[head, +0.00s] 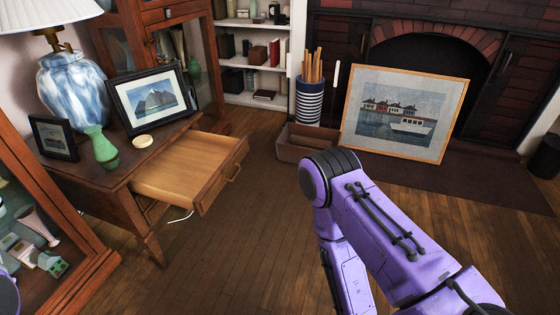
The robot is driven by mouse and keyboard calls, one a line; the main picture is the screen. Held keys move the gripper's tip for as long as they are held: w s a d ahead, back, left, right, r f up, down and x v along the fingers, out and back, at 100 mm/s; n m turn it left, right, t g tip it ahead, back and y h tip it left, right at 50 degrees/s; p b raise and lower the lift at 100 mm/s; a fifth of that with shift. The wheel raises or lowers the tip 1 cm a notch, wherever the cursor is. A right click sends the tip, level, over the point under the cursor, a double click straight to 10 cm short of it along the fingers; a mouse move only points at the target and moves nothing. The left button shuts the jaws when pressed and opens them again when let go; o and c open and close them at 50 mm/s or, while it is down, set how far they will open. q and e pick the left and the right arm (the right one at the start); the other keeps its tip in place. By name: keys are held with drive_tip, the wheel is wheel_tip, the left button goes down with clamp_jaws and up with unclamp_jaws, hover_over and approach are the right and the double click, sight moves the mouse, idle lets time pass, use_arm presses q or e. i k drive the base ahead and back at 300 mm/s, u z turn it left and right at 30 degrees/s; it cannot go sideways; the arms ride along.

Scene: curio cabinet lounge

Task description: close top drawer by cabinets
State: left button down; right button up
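The top drawer (190,164) of a small wooden side table (84,180) is pulled well out toward the middle of the room. Its inside looks empty, and a handle (232,173) sits on its front panel. A glass-fronted curio cabinet (70,262) stands at the near left, and another cabinet (158,40) stands behind the table. My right arm comes in from the lower right, apart from the drawer. Its gripper is out of the picture. My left gripper is not in view either.
The table top holds a lamp (72,95), a green vase (100,147), a small dish (142,141) and framed pictures (152,97). A low box (305,143), a striped bin (309,100) and a large framed picture (405,112) stand by the fireplace. Wooden floor (245,235) before the drawer is clear.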

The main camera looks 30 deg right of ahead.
sight(191, 173)
drive_tip(key=z, duration=0.9)
drive_tip(key=i, duration=0.4)
